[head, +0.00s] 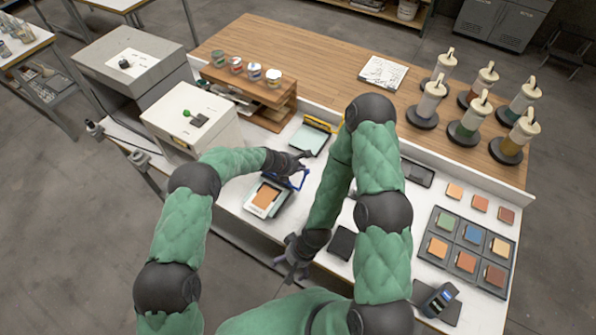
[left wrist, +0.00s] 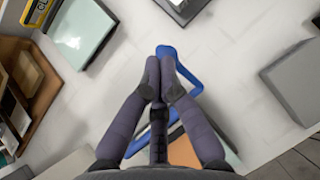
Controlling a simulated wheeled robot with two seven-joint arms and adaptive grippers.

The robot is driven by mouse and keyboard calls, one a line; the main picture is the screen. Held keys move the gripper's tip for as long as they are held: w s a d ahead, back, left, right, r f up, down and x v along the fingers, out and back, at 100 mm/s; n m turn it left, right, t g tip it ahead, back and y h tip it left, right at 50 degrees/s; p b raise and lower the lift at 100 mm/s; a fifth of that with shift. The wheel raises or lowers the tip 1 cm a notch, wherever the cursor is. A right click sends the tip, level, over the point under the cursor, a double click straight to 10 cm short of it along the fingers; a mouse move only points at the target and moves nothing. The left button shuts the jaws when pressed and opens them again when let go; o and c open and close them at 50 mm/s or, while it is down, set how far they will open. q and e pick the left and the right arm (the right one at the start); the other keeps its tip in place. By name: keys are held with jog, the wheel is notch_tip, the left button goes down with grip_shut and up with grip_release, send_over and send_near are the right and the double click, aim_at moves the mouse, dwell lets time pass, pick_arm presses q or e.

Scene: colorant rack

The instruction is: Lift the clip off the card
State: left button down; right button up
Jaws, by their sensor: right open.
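The card (head: 265,196) is orange-brown with a white strip and lies on a pale board (head: 253,205) on the white bench. The clip is a blue wire-like loop (head: 304,180) at the card's upper right. My left gripper (head: 298,163) is above it; in the left wrist view its fingertips (left wrist: 161,56) are close together on the blue loop (left wrist: 188,78). The orange card (left wrist: 187,152) shows behind the fingers, partly hidden. Whether the clip still touches the card or board is unclear. My right gripper (head: 294,258) is open and empty near the bench's front edge.
A pale tray with a yellow bar (head: 309,139) lies behind the card. A light box (head: 190,118) and a wooden rack of jars (head: 247,95) stand to the left. A black square (head: 342,243) and a tray of colour samples (head: 466,250) lie to the right.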

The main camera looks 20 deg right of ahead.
pick_arm(q)
jog(key=shift+w+d+f, duration=0.2)
jog(key=shift+w+d, duration=0.1)
jog(key=shift+d, duration=0.15)
pick_arm(e)
jog(key=shift+f, duration=0.2)
pick_arm(q)
jog(key=shift+r, duration=0.1)
jog(key=w+a+r, duration=0.1)
jog(key=r, duration=0.5)
jog(key=w+a+r, duration=0.1)
jog(key=w+r, duration=0.1)
jog(key=r, duration=0.4)
jog(key=shift+w+a, duration=0.25)
pick_arm(e)
jog(key=shift+s+d+r, duration=0.2)
jog(key=shift+s+d, duration=0.2)
jog(key=shift+s, duration=0.05)
pick_arm(q)
jog(key=shift+r, duration=0.1)
